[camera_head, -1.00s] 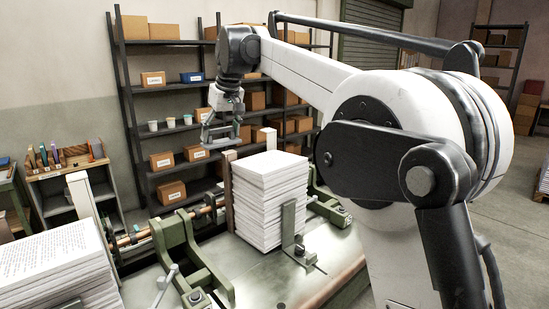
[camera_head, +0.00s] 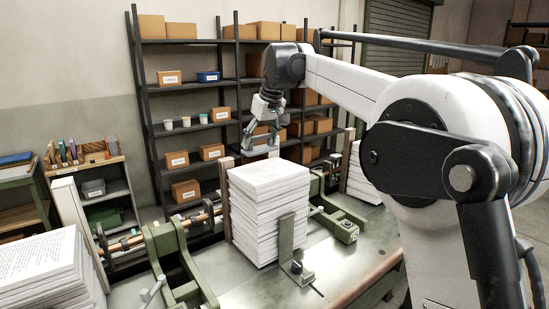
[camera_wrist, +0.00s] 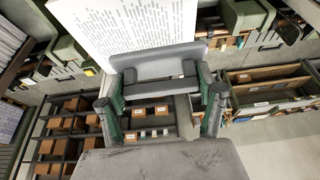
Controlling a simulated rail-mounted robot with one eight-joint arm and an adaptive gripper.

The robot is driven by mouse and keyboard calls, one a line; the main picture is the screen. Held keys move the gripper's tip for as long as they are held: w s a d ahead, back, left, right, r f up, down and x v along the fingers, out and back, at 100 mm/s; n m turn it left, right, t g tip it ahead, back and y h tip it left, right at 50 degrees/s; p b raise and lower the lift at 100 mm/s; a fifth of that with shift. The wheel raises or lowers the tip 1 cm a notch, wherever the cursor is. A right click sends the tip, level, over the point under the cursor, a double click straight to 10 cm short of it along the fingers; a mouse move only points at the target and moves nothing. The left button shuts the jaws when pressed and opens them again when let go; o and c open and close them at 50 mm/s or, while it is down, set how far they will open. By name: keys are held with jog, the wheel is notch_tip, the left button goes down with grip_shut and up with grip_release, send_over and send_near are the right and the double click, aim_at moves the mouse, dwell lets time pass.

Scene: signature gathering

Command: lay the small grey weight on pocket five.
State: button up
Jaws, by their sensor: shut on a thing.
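My gripper (camera_head: 264,138) is shut on the small grey weight (camera_wrist: 155,64), a flat bar with a raised rear edge that spans between the two fingertips in the wrist view. In the head view the weight (camera_head: 261,150) hangs under the fingers, above and behind the back edge of the middle paper stack (camera_head: 268,215). A printed white page (camera_wrist: 125,28) lies beyond the weight in the wrist view.
Another paper stack (camera_head: 50,270) stands at the front left, and one more (camera_head: 362,178) is partly behind my arm. Green clamps (camera_head: 175,255) and an upright bracket (camera_head: 287,240) flank the middle stack. Shelves with boxes (camera_head: 185,190) stand behind.

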aim_at(274, 146)
jog(key=d, duration=0.1)
jog(key=w+d+f, duration=0.1)
jog(key=d+f, duration=0.1)
jog(key=d, duration=0.1)
jog(key=shift+w+f+p, duration=0.2)
jog(key=shift+f+p, duration=0.05)
jog(key=shift+p, duration=0.05)
jog(key=shift+f+p, duration=0.45)
jog(key=shift+f, duration=1.6)
jog(key=shift+f, duration=0.35)
jog(key=o, duration=1.7)
jog(key=shift+r, duration=0.1)
jog(key=shift+d+r, duration=0.1)
jog(key=shift+r, duration=0.4)
jog(key=b+v, duration=0.1)
jog(key=v, duration=1)
jog(key=shift+s+r+b, duration=0.2)
jog(key=shift+b, duration=0.1)
jog(key=shift+d, duration=0.2)
